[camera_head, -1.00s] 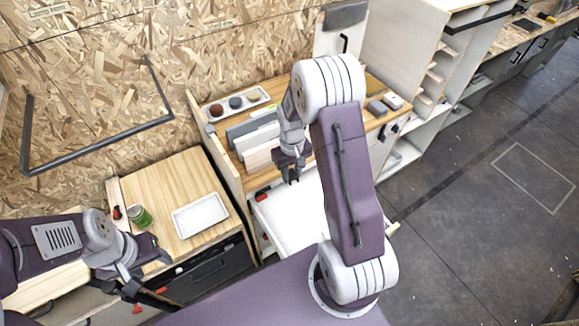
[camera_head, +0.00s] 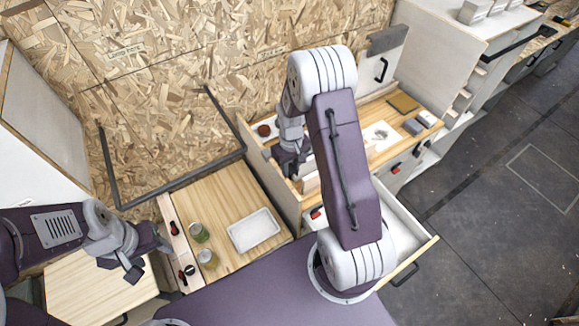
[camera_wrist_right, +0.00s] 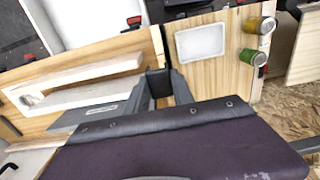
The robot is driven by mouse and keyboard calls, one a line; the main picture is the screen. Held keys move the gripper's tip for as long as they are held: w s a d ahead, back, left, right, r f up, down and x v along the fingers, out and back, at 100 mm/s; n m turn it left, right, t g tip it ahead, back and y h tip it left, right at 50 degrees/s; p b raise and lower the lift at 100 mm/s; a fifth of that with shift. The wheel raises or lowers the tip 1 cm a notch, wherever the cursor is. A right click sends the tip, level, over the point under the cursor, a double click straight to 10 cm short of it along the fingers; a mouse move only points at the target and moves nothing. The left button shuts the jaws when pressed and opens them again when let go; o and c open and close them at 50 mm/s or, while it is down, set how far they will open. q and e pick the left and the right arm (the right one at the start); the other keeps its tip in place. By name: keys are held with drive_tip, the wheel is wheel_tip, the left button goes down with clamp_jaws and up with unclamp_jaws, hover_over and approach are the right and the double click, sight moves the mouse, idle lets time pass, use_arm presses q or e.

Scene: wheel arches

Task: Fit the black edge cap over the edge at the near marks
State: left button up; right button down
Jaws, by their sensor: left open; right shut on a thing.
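My right gripper (camera_head: 291,168) hangs over the right-hand counter, beside the upright wooden divider (camera_head: 262,180). In the right wrist view it (camera_wrist_right: 165,88) is shut on a small dark piece (camera_wrist_right: 158,80), seemingly the black edge cap, mostly hidden between the fingers. The divider's edge lies close to the fingers in that view. My left gripper (camera_head: 150,258) is open and empty, near the low wooden strip at the left end of the middle counter. I cannot make out the near marks on any edge.
A white tray (camera_head: 253,230) and two cans, a green one (camera_head: 199,232) and a yellowish one (camera_head: 207,259), stand on the middle counter. A white drawer (camera_head: 405,235) is pulled out at the right. A dark rail (camera_head: 150,198) runs along the chipboard wall. Floor at the right is clear.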

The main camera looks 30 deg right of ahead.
drive_tip(key=shift+w+a+f+b, duration=0.35)
drive_tip(key=shift+a+f+b, duration=0.05)
drive_tip(key=shift+f, duration=0.25)
drive_tip(key=shift+a+f, duration=0.1)
drive_tip(key=shift+f, duration=0.15)
drive_tip(key=shift+s+d+f+b, duration=0.15)
drive_tip(key=shift+d+f+b, duration=0.05)
drive_tip(key=shift+f+b, duration=0.35)
drive_tip(key=shift+s+d+f+b, duration=0.1)
drive_tip(key=shift+d+f+b, duration=0.05)
drive_tip(key=shift+f+b, duration=0.35)
drive_tip(key=shift+w+a+f+b, duration=0.1)
drive_tip(key=shift+a+f+b, duration=0.05)
drive_tip(key=shift+f+b, duration=0.3)
drive_tip(key=shift+w+a+f+b, duration=0.1)
drive_tip(key=shift+f+b, duration=0.25)
drive_tip(key=shift+f, duration=0.05)
use_arm(q)
drive_tip(key=f, duration=0.5)
drive_tip(key=shift+w+a, duration=0.25)
drive_tip(key=shift+a, duration=0.05)
use_arm(e)
drive_tip(key=shift+s+d, duration=0.1)
drive_tip(key=shift+f, duration=0.1)
use_arm(q)
drive_tip(key=shift+f, duration=0.25)
use_arm(e)
drive_tip(key=shift+f, duration=0.35)
